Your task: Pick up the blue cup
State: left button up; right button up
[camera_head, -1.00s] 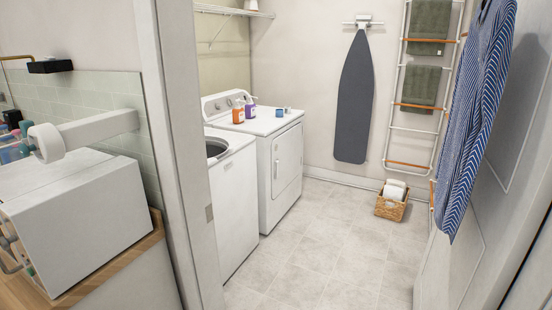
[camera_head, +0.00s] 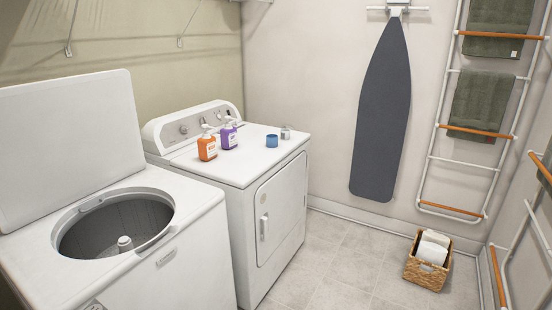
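The blue cup (camera_head: 272,141) is small and stands upright on the white top of the dryer (camera_head: 245,161), toward its right side. A small grey-white item (camera_head: 285,133) stands just behind it to the right. An orange pump bottle (camera_head: 207,146) and a purple pump bottle (camera_head: 228,134) stand to the cup's left on the same top. Neither of my grippers shows in the head view.
An open top-loading washer (camera_head: 120,240) with its lid raised stands at the left, beside the dryer. A wicker basket (camera_head: 427,267) with white contents sits on the floor. An ironing board (camera_head: 381,115) and a towel ladder rack (camera_head: 475,135) are at the wall. Tiled floor is clear in front of the dryer.

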aim_at(271, 140)
jog(key=i+j, duration=0.1)
jog(key=i, duration=0.6)
jog(key=i+l+u, duration=0.1)
jog(key=u, duration=0.35)
jog(key=i+l+u, duration=0.2)
jog(key=u, duration=0.2)
jog(key=i+l+u, duration=0.1)
jog(key=i+l, duration=0.15)
jog(key=i+l+u, duration=0.1)
jog(key=i+l, duration=0.15)
jog(key=l, duration=0.2)
jog(key=i+l+u, duration=0.1)
jog(key=l, duration=0.25)
jog(key=i+l+u, duration=0.1)
jog(key=i+l, duration=0.2)
jog(key=i+l+u, duration=0.1)
jog(key=l, duration=0.4)
jog(key=i+l, duration=0.35)
jog(key=l, duration=0.25)
jog(key=i+l, duration=0.2)
jog(key=l, duration=0.15)
